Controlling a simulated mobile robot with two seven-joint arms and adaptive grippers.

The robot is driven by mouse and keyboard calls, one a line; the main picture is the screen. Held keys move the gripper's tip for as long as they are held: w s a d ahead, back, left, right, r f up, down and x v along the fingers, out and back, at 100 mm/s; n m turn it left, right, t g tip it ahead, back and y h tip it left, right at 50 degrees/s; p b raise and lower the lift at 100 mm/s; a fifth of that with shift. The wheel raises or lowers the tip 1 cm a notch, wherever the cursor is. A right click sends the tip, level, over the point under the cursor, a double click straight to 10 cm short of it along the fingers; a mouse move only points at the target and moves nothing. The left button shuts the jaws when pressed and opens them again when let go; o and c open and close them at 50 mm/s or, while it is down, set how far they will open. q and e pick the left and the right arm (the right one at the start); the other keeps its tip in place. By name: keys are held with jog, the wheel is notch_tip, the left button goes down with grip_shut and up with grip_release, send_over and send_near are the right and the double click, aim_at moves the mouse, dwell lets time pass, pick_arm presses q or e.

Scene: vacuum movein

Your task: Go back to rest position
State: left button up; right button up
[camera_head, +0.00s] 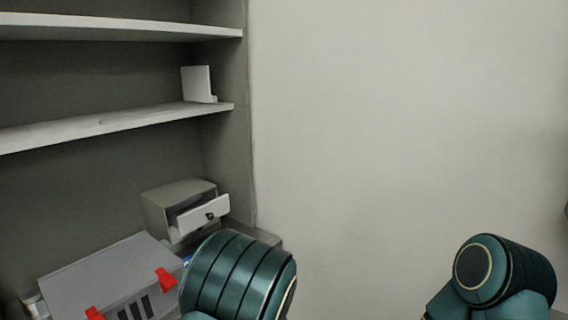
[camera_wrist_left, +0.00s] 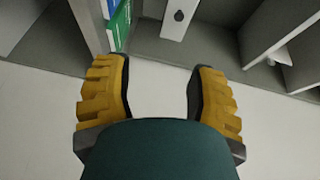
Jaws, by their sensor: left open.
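My left gripper (camera_wrist_left: 158,95) shows in the left wrist view with its two yellow fingers spread wide apart. Nothing is between them, only pale floor or wall behind. In the head view, two dark green links of my arms rise at the bottom, one near the middle and one at the right. Neither gripper shows in the head view, and my right gripper is out of sight.
A built-in shelf (camera_head: 120,123) fills the left, with a white bookend-like piece (camera_head: 197,84) on it. Below stand a small box with a partly open drawer (camera_head: 203,213) and a grey case (camera_head: 105,275) with red latches. Plain wall (camera_head: 400,120) fills the right.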

pick_arm(q)
jog(key=s+a+f+n+g+h, duration=0.2)
jog(key=s+f+n+g+h, duration=0.15)
jog(key=s+f, duration=0.45)
jog(key=s+a+f+n+g+h, duration=0.1)
jog(key=s+f+n+g+h, duration=0.25)
jog(key=f, duration=0.95)
jog(key=s+d+f+n+g+h, duration=0.1)
jog(key=s+d+n+g+h, duration=0.1)
jog(key=s, duration=0.7)
jog(key=s+d+f+n+g+h, duration=0.1)
jog(key=s+d+n+g+h, duration=0.1)
jog(key=s, duration=0.6)
jog(key=shift+s+d+f+n+g+h, duration=0.3)
jog(key=shift+n+g+h, duration=0.2)
jog(key=shift+n+g, duration=0.65)
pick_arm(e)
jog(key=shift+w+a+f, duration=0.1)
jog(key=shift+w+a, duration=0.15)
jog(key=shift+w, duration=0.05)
